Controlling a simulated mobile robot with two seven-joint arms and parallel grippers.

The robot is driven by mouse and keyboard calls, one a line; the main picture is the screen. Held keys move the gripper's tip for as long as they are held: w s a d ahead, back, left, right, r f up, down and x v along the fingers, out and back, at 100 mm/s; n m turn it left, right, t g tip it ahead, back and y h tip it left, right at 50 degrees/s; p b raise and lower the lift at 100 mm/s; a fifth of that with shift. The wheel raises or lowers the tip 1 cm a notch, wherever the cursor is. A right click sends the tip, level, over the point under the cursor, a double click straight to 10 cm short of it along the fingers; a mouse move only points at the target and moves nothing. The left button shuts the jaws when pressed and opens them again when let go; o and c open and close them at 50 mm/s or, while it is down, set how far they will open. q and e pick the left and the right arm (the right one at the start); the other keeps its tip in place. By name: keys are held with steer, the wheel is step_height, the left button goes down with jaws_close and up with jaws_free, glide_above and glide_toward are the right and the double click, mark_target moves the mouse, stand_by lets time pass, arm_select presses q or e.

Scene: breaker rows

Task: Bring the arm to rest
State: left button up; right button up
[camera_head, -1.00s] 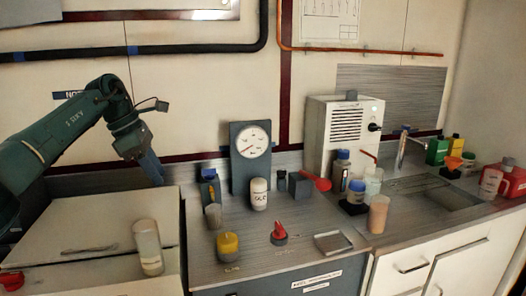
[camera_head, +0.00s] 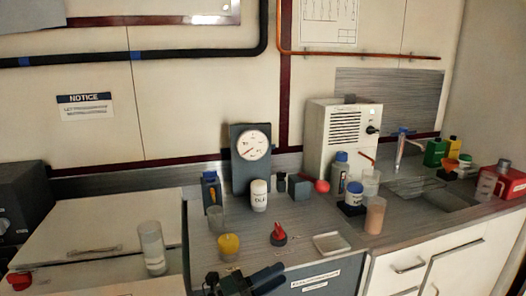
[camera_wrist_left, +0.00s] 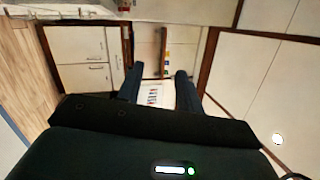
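My left gripper (camera_head: 268,277) shows at the bottom middle of the head view, low in front of the counter's front edge, with the rest of the arm out of the picture. In the left wrist view its two dark fingers (camera_wrist_left: 159,78) stand well apart with nothing held between them. Beyond them lie a white panel with dark lettering (camera_wrist_left: 152,95) and cabinet fronts (camera_wrist_left: 85,62). My right gripper is not in view.
The counter holds a dial gauge (camera_head: 252,146), a red-topped knob (camera_head: 279,234), a yellow object (camera_head: 228,244), a shallow tray (camera_head: 331,243) and several bottles. Cabinet doors (camera_head: 408,264) are at lower right.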

arm_select(q)
steer(key=s+a+f+n+y, duration=0.5)
steer(key=s+f+n, duration=0.1)
steer(key=n, duration=0.4)
steer(key=s+a+f+n+t+y+p, duration=0.1)
steer(key=s+a+f+n+y, duration=0.4)
steer(key=s+n, duration=0.3)
steer(key=s+a+f+n+y, duration=0.5)
steer(key=s+a+f+n, duration=0.1)
steer(key=n, duration=0.5)
steer(key=shift+s+a+f+n+t, duration=0.25)
steer(key=shift+s+f, duration=0.3)
steer(key=shift+s, duration=0.55)
